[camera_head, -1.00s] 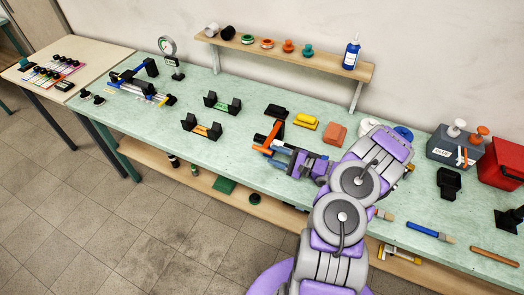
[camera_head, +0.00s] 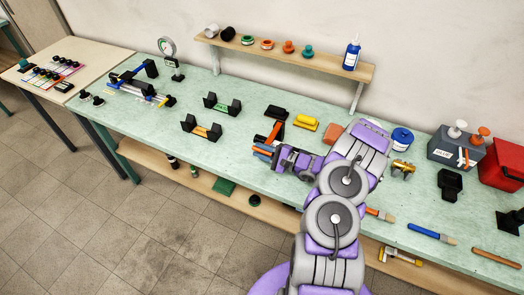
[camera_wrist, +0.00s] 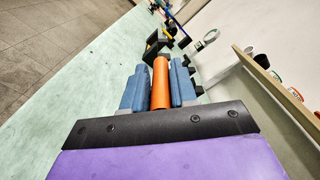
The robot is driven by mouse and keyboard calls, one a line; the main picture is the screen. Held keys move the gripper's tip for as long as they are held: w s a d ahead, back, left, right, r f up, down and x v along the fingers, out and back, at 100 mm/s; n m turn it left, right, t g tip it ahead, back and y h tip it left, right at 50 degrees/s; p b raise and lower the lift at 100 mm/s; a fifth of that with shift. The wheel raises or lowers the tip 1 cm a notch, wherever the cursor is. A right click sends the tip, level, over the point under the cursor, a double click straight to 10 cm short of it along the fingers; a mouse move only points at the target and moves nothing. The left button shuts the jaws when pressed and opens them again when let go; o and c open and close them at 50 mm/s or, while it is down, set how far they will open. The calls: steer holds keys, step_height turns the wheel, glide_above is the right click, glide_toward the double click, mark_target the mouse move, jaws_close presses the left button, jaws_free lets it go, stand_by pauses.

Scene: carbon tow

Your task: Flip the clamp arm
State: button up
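The clamp arm, an orange bar (camera_head: 274,132), stands by a dark base (camera_head: 279,141) near the middle of the green bench. It leans down toward my gripper (camera_head: 263,152) at the bench's front edge. In the wrist view, the orange arm (camera_wrist: 160,84) lies lengthwise between the two blue fingers of my gripper (camera_wrist: 160,86). The fingers sit close against both its sides, with no clear gap, so they look shut on it. My fingers and wrist hide part of the arm and much of the base in the head view.
Two black fixtures, one with a green bar (camera_head: 222,107) and one with an orange bar (camera_head: 202,132), stand to the left. A yellow block (camera_head: 306,122) and a black piece (camera_head: 276,112) lie behind. A wall shelf (camera_head: 300,58) runs above. Bare bench lies left of my gripper.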

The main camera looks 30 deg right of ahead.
jaws_close()
steer(key=shift+r, duration=0.1)
